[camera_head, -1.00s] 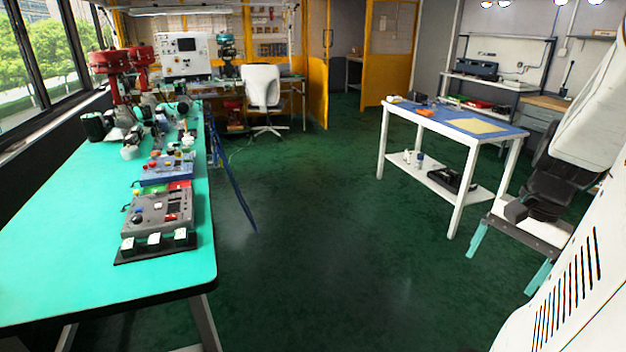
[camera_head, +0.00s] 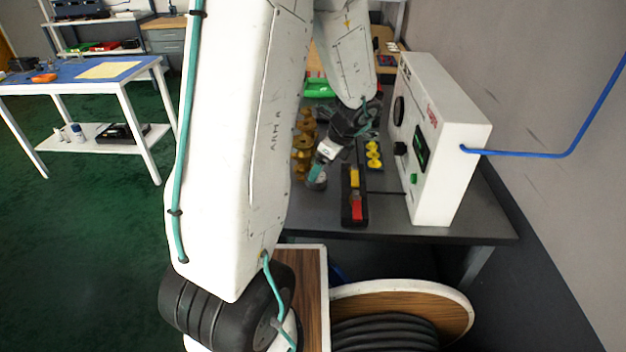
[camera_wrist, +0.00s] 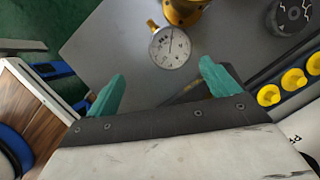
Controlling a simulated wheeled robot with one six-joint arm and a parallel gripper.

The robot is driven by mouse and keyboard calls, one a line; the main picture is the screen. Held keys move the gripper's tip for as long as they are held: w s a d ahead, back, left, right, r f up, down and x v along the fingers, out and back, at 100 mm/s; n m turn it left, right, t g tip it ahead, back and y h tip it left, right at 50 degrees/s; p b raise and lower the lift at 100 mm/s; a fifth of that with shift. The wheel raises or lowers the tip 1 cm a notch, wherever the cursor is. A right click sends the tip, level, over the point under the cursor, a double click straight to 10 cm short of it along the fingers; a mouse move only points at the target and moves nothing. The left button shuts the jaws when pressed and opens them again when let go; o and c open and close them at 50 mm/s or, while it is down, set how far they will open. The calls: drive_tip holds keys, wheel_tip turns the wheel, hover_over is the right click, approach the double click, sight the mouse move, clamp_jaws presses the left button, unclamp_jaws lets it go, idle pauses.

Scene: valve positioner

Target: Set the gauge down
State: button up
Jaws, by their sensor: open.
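The gauge (camera_wrist: 170,47) has a round white dial with a dark needle and a metal rim. In the wrist view it lies on the grey table (camera_wrist: 105,38), dial towards the camera, against a brass fitting (camera_wrist: 185,10). My gripper (camera_wrist: 161,72) is open, its two teal fingers spread wide. The gauge is just beyond the fingertips, and I see no contact with either finger. In the head view my gripper (camera_head: 318,172) is low over the left part of the table, and the gauge (camera_head: 316,184) is small and partly hidden below it.
Several brass fittings (camera_head: 303,140) stand left of my gripper. A dark strip with red and yellow blocks (camera_head: 354,195) and a panel with yellow knobs (camera_head: 374,155) lie right of it. A white control box (camera_head: 445,140) stands further right. A cable reel (camera_head: 455,310) is below the table.

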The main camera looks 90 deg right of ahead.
drive_tip(key=d+f+m, duration=0.1)
drive_tip(key=f, duration=0.1)
drive_tip(key=w+d+f, duration=0.1)
drive_tip(key=f, duration=0.1)
drive_tip(key=d+f+m, duration=0.1)
drive_tip(key=f, duration=0.1)
drive_tip(key=shift+w+f+m+g+h, duration=0.3)
drive_tip(key=shift+w+f, duration=0.1)
drive_tip(key=c, duration=1.3)
drive_tip(key=shift+o, duration=0.2)
drive_tip(key=shift+r, duration=0.1)
wheel_tip(320, 180, up, 18)
